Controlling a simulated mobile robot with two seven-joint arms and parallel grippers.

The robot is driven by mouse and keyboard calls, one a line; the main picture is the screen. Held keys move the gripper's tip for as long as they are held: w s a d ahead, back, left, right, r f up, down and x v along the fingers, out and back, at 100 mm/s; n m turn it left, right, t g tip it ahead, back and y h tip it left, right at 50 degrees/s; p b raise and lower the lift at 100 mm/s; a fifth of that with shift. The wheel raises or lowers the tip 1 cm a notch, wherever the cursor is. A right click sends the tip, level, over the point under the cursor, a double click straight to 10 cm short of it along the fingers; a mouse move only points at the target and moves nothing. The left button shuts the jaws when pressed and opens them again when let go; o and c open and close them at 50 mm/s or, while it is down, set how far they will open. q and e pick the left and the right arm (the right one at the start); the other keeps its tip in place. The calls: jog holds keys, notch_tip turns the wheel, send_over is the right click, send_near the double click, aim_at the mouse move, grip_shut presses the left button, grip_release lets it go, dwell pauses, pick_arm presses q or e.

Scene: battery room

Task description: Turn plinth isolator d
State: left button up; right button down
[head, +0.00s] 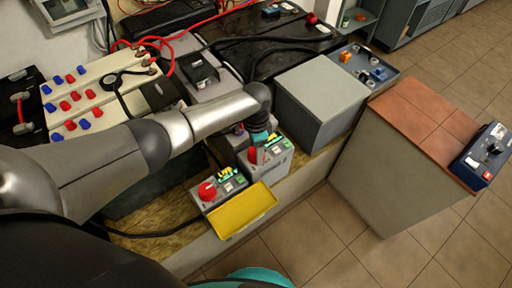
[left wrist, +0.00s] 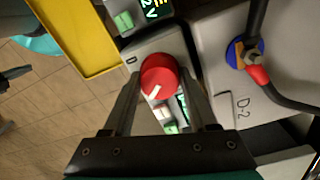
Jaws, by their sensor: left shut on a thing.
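The plinth isolator is a grey box (head: 277,172) with a red round knob, a small display and green buttons on top. In the left wrist view its red knob (left wrist: 160,76) carries a white pointer mark and sits between my fingers. My left gripper (head: 256,153) reaches down onto this box from above and is shut on the knob. In the head view the gripper partly hides the knob.
A second grey box with a red knob (head: 208,190) stands just left, with a yellow tray (head: 243,210) in front of it. A grey block (head: 321,100) stands to the right. Batteries with red and black cables lie behind. Tiled floor is open at the front right.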

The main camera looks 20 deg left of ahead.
pick_arm(q)
jog(key=m, duration=0.2)
jog(key=shift+m, duration=0.4)
jog(key=m, duration=0.3)
jog(key=shift+d, duration=0.1)
jog(key=shift+m, duration=0.8)
pick_arm(e)
jog(key=shift+s+a+r, duration=0.3)
jog(key=shift+s+a, duration=0.1)
jog(key=shift+a, duration=0.2)
jog(key=shift+d, duration=0.3)
pick_arm(q)
jog(key=o, duration=1.4)
